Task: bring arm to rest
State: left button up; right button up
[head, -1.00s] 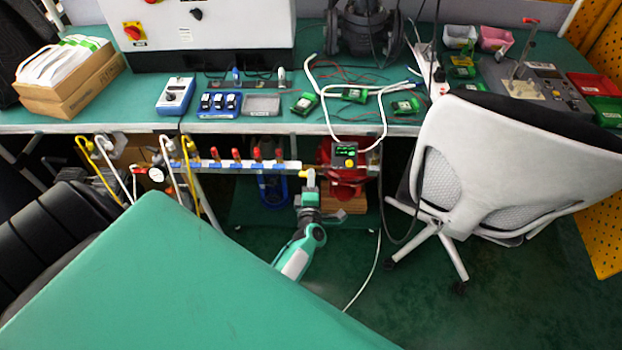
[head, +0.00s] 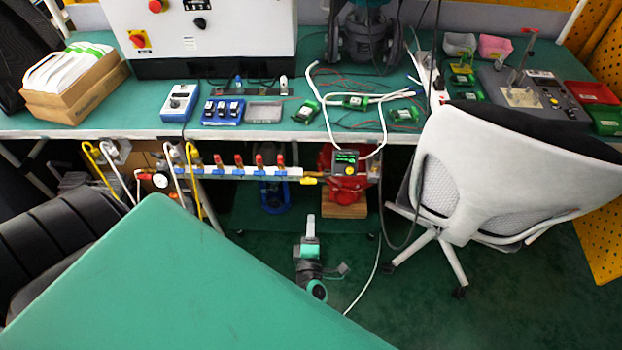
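My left gripper (head: 310,226) is below the bench front, over the dark green floor. It points away from me, toward the bench, and nothing shows held in it. Its finger gap does not show from this angle. The valve positioner (head: 345,163) with a lit green display sits on a red valve body (head: 347,187) under the bench edge. A yellow handle (head: 310,180) is at its left, on the pipe side. The gripper is apart from these, nearer to me. My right gripper is out of view.
A large green surface (head: 190,280) fills the near foreground and hides part of my arm. A white office chair (head: 500,170) stands at the right. A pipe manifold with red handles (head: 240,172) runs along the bench front. A white hose (head: 325,110) hangs over the edge.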

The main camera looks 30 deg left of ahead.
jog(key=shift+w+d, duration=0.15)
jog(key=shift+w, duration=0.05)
